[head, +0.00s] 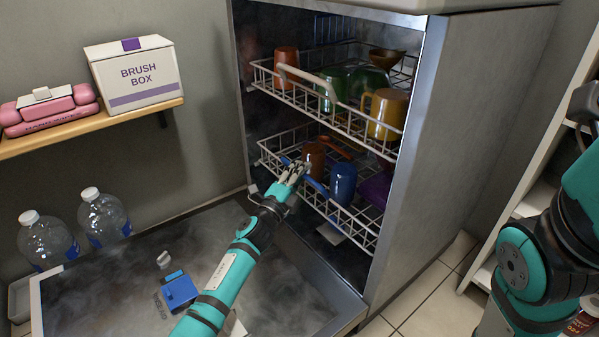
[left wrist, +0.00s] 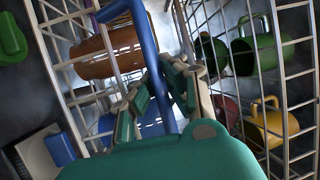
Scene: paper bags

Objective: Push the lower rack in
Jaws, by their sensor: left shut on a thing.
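The lower rack (head: 364,238) is a white wire basket inside the open dishwasher, with its front edge near the opening. It has a blue front handle (head: 317,187), which also shows in the left wrist view (left wrist: 142,36). My left gripper (head: 297,170) reaches in over the open door and is shut on this handle; its fingers (left wrist: 165,95) sit around the blue bar in the left wrist view. The rack holds an orange mug (head: 314,156), a blue cup (head: 343,183) and a purple item (head: 376,190). My right arm shows at the right edge, its gripper out of view.
The upper rack (head: 340,122) above holds several cups, including a yellow mug (head: 386,112). The lowered door (head: 110,290) has a blue detergent item (head: 180,292) on it. Water bottles (head: 104,217) stand at left, below a wooden shelf (head: 90,130) with a brush box (head: 135,73).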

